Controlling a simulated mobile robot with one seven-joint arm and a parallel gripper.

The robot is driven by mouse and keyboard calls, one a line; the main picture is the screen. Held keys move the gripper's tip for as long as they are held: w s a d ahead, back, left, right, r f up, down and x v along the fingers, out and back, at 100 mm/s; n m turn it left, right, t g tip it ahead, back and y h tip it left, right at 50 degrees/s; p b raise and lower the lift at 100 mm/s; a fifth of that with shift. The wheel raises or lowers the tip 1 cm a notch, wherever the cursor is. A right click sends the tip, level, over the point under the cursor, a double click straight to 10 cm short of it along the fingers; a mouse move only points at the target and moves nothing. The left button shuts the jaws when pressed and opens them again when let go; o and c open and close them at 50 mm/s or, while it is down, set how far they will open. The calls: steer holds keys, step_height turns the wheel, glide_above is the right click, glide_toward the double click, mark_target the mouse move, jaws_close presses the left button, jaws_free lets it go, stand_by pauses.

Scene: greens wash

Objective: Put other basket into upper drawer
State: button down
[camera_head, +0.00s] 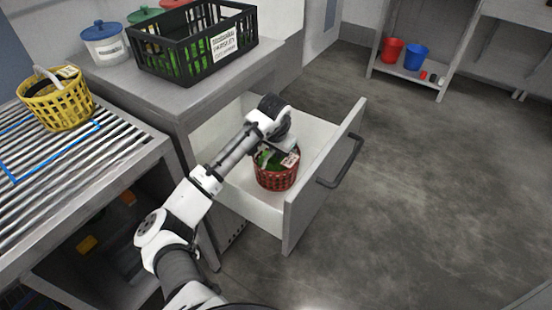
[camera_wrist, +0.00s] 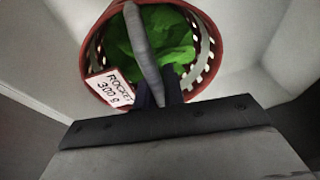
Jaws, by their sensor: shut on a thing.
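A red basket (camera_head: 276,177) with green leaves sits inside, or hangs just above the floor of, the open upper drawer (camera_head: 245,193); I cannot tell whether it touches the bottom. In the wrist view the red basket (camera_wrist: 92,66) shows its leaves, a grey handle (camera_wrist: 141,45) and a white label reading "ROCKET 300 g" (camera_wrist: 110,87). My gripper (camera_wrist: 158,98) is shut on the handle; in the head view my wrist hides it. A yellow basket (camera_head: 58,106) with a pale handle stands on the slatted rack at left.
A black crate (camera_head: 190,42) with green contents and a white label stands on the counter (camera_head: 172,93) above the drawer. Lidded tubs, one blue-lidded (camera_head: 104,44), are beside it. The drawer front with its dark handle (camera_head: 343,162) juts over clear floor. Red and blue buckets (camera_head: 415,56) stand on a far shelf.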

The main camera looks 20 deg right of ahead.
steer(key=shift+f, duration=1.5)
steer(key=shift+f, duration=0.1)
steer(key=c, duration=1.5)
jaws_free()
steer(key=v, duration=1.2)
steer(key=shift+p, duration=0.35)
steer(key=shift+a, duration=0.1)
